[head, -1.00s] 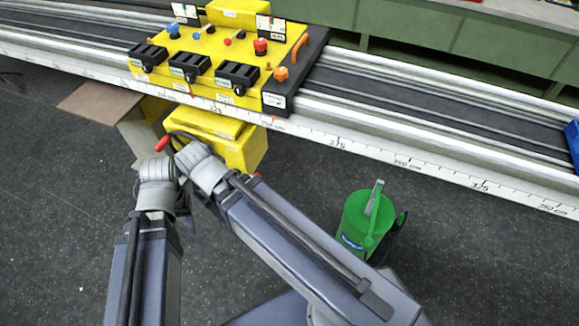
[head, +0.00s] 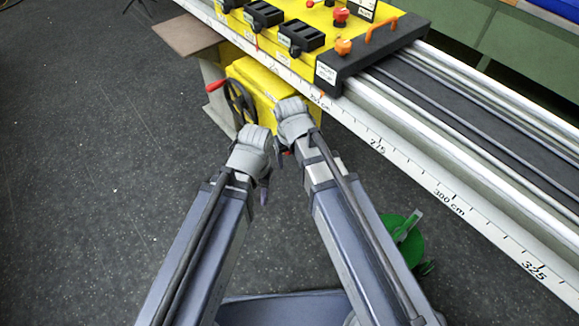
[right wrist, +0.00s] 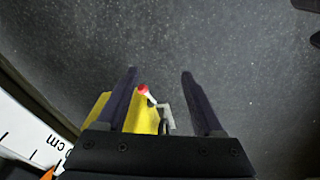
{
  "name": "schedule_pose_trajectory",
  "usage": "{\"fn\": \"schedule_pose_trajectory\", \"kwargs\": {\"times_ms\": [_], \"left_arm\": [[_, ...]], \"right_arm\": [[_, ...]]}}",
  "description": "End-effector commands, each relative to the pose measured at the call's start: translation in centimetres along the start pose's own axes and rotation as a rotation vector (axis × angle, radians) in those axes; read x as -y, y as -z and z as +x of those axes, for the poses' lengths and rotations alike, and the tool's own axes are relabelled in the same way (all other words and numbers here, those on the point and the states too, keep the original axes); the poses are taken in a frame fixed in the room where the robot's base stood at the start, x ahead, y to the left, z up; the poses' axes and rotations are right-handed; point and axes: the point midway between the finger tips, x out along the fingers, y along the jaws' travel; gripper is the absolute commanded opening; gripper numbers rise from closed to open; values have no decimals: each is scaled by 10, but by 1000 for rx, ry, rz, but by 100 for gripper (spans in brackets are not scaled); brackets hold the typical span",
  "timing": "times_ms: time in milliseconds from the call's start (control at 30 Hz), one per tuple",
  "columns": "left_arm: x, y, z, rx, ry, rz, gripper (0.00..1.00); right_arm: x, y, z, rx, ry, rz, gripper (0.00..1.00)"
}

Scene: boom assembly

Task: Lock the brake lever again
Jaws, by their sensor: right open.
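A red-tipped lever (right wrist: 144,91) shows in the right wrist view beside a yellow housing (right wrist: 97,108), between the open fingers of my right gripper (right wrist: 159,74) in the picture; contact cannot be told. In the head view the yellow housing (head: 256,85) hangs under the rail, with a dark handwheel (head: 240,101) and a red handle (head: 216,87) at its left.
The long rail with a ruled scale (head: 420,177) runs from upper left to lower right. A yellow control carriage (head: 300,62) with a black end block (head: 370,50) rides on it. A green can (head: 405,240) stands partly behind my right arm. The floor at left is clear.

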Motion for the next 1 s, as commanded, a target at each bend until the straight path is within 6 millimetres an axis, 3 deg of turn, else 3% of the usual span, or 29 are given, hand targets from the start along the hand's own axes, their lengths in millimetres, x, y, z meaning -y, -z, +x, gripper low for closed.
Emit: {"fn": "schedule_pose_trajectory", "kwargs": {"times_ms": [33, 100, 300, 400, 600, 1000], "left_arm": [[-4, 2, 39, 0, 0, 0, 49], [-6, 4, 64, 0, 0, 0, 49], [-11, 7, 118, 0, 1, 1, 49], [-13, 8, 136, 0, 1, 1, 49], [-14, 9, 150, 0, 1, 1, 49], [-15, 9, 157, 0, 2, 1, 49]], "right_arm": [[-3, 20, 42, -29, 3, 11, 69], [-9, 41, 68, -72, 7, 24, 69], [-25, 91, 126, -173, 12, 55, 69], [-31, 108, 144, -209, 14, 65, 69], [-39, 126, 158, -248, 15, 77, 69], [-40, 129, 166, -253, 14, 78, 69]]}}
